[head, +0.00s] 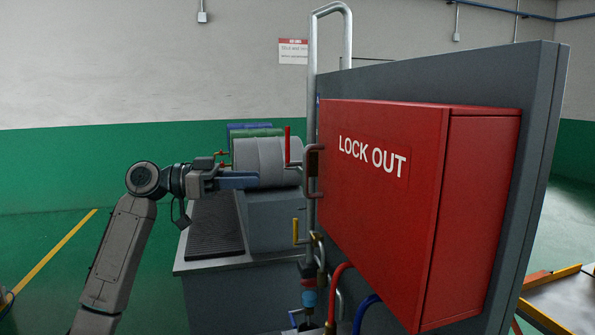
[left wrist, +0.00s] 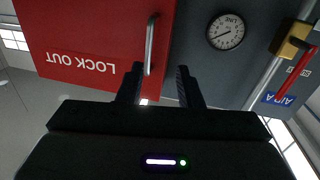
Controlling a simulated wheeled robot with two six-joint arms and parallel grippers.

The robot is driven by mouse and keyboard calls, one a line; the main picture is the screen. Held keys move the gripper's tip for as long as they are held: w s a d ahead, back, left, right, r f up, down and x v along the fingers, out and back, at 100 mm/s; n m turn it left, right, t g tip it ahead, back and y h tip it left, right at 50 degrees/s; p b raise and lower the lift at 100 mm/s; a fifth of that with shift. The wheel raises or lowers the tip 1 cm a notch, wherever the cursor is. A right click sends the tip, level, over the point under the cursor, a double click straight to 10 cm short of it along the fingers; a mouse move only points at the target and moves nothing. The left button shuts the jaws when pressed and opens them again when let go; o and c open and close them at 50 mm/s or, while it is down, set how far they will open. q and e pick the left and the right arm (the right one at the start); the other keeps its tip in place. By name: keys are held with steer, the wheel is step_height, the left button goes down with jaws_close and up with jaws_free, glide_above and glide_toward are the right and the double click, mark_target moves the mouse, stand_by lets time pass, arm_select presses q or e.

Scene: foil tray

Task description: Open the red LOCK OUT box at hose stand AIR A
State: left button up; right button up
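The red LOCK OUT box (head: 385,200) is mounted on a grey panel, and its door looks shut. It also shows upside down in the left wrist view (left wrist: 95,35). Its bar handle (head: 311,170) is on the door's left edge in the head view; the handle also shows in the left wrist view (left wrist: 150,45). My left gripper (head: 256,180) is open and empty, left of the handle and apart from it. In the left wrist view my left fingertips (left wrist: 160,68) point at the door edge, with the handle closer to the left-hand finger. My right gripper is out of view.
The grey panel (head: 535,150) stands behind the box. A round gauge (left wrist: 226,31), a yellow valve with a red lever (left wrist: 297,70) and a blue AIR A label (left wrist: 280,98) are beside it. Red and blue hoses (head: 335,290) hang below. A grey bench (head: 235,285) stands behind my left arm.

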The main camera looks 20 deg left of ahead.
arm_select(q)
steer(key=s+r+p+x, duration=0.1)
steer(key=p+x, duration=0.4)
steer(key=x, duration=0.5)
steer(key=shift+s+d+r+m+g, duration=0.15)
steer(key=shift+d+r+m+g, duration=0.15)
steer(key=shift+d+m, duration=0.15)
jaws_close()
